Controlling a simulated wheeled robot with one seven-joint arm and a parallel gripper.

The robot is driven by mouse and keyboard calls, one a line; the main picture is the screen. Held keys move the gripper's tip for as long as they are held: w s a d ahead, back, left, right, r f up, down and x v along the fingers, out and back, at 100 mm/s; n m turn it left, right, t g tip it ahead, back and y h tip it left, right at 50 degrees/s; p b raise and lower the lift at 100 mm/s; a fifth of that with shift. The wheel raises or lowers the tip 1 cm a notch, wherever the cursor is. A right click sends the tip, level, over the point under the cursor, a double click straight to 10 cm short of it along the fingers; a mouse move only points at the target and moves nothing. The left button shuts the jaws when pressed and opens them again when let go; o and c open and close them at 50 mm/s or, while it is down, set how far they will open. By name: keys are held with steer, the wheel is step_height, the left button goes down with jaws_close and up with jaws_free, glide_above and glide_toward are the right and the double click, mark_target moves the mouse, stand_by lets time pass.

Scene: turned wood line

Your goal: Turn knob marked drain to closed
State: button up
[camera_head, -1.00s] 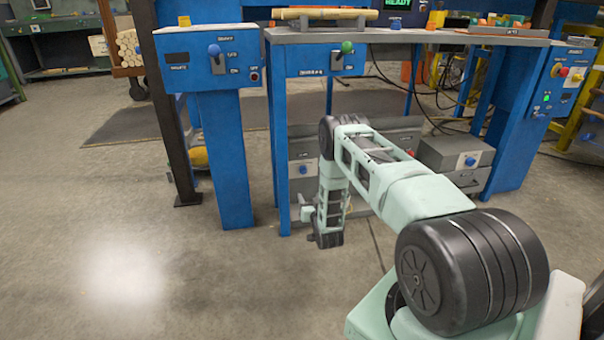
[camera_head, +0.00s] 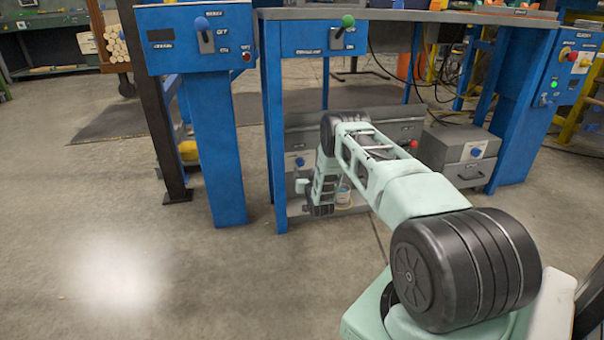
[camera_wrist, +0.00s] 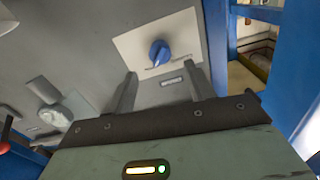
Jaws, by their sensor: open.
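A blue knob (camera_wrist: 160,53) sits on a pale square plate (camera_wrist: 128,47) on a grey box front in the wrist view. A small label (camera_wrist: 172,81) below it is too small to read. What looks like the same knob shows in the head view (camera_head: 300,161), low under the blue workbench. My gripper (camera_wrist: 161,74) is open, its two fingers pointing at the plate on either side below the knob, with nothing between them. I cannot tell whether the fingers touch the plate. In the head view my forearm hangs down in front of the bench's lower shelf.
A blue bench leg (camera_head: 273,130) stands just left of my arm's end. A second grey box (camera_head: 458,158) with a blue knob (camera_head: 476,152) stands to the right. The floor at front left is clear.

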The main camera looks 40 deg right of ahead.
mark_target(301, 164)
steer(key=b+x, duration=0.2)
steer(key=x, duration=0.2)
steer(key=shift+w+d+f, duration=0.1)
steer(key=shift+w+f, duration=0.05)
steer(key=shift+w, duration=0.05)
steer(key=shift+w+d+b, duration=0.4)
steer(key=shift+w, duration=0.2)
steer(key=shift+r, duration=0.2)
steer(key=shift+c, duration=0.3)
steer(key=c, duration=0.9)
